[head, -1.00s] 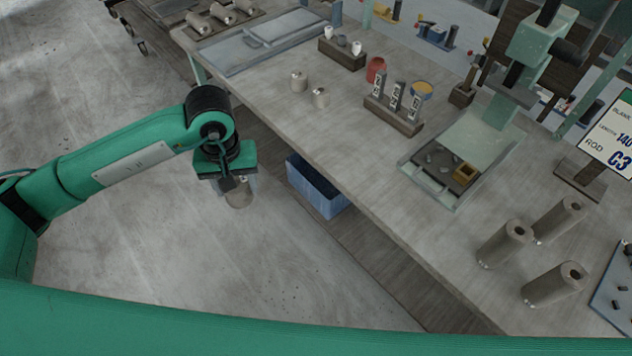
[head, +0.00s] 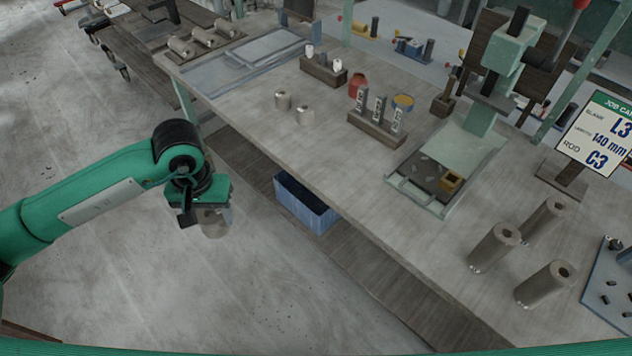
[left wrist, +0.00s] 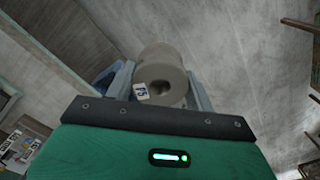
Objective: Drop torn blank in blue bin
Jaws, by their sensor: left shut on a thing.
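My left gripper (head: 211,213) is shut on a grey-brown clay blank (head: 215,225), held out over the floor in front of the table. In the left wrist view the blank (left wrist: 163,72) sits between the two fingers, with a hole in its near end and a small white label reading like "P5". The blue bin (head: 305,205) stands under the table's front edge, to the right of the gripper and apart from it. Its dark inside shows partly. A bit of blue shows behind the left finger in the left wrist view. My right gripper is not seen.
A low wooden shelf (head: 385,285) runs beneath. The floor (head: 190,290) is open.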

